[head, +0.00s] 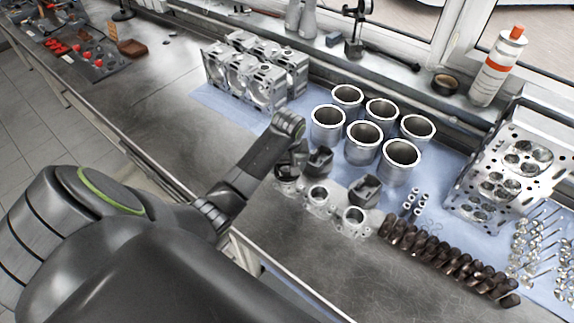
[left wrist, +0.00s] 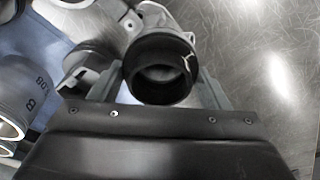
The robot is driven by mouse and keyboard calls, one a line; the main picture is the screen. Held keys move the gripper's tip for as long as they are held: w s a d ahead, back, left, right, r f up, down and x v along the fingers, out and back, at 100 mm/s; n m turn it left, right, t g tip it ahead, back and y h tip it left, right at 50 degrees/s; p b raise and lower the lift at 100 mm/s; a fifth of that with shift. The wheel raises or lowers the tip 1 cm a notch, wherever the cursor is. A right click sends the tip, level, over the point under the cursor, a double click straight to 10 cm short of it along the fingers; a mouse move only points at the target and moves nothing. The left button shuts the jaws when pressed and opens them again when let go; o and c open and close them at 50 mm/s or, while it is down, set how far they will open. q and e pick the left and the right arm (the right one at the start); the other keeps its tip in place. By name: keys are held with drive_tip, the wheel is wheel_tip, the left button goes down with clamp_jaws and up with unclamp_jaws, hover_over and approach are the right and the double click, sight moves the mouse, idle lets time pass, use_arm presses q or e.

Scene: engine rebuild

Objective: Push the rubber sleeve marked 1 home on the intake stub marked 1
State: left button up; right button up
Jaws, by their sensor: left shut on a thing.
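My left gripper (head: 289,158) is low over the bench, at the left end of a row of small grey metal stubs. It is shut on a black rubber sleeve, which shows in the left wrist view (left wrist: 147,92) between the two fingers. The sleeve is a short ring with a white mark too unclear to read. A grey metal intake stub (left wrist: 157,14) lies just behind the sleeve, roughly in line with it. I cannot tell how far the sleeve sits over the stub. In the head view the sleeve (head: 287,172) is small and partly covered by my gripper. My right gripper is not in view.
Two bare grey stubs (head: 318,195) (head: 354,217) stand close to the right. A dark row of parts (head: 450,262) and a cylinder head (head: 510,165) are at right. The bench front is clear.

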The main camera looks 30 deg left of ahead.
use_arm(q)
drive_tip(key=shift+s+f, duration=0.1)
drive_tip(key=shift+f, duration=0.55)
drive_tip(key=o, duration=1)
drive_tip(key=shift+r, duration=0.15)
drive_tip(key=shift+r, duration=3.7)
